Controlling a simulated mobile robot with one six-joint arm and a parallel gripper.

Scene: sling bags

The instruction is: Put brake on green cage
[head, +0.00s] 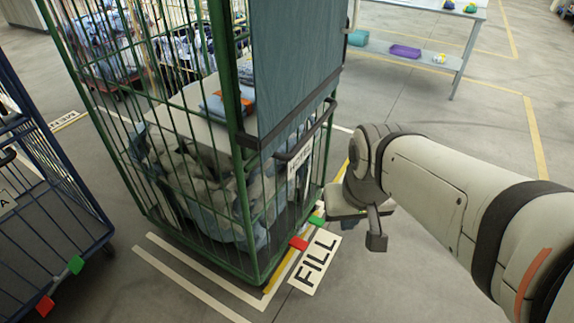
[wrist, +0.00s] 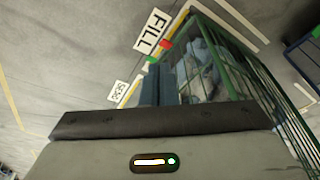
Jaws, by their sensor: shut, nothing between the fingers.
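The green cage (head: 241,190) stands left of centre in the head view, with bags inside and a blue-grey panel on its upper right side. At its lower right edge, near the floor, are a red pedal (head: 298,243) and a green pedal (head: 316,221). In the wrist view the green cage (wrist: 213,62) shows at upper right, with the red pedal (wrist: 166,46) and green pedal (wrist: 152,59) beside it. My gripper (head: 376,240) is shut and empty, to the right of the pedals and apart from them. I cannot tell whether either pedal is pressed.
A dark blue cage (head: 60,190) stands at the left, with its own red and green pedals. A floor sign reading FILL (head: 314,262) lies beside the green cage. A shelf table (head: 440,55) stands at the back right. The floor between is clear.

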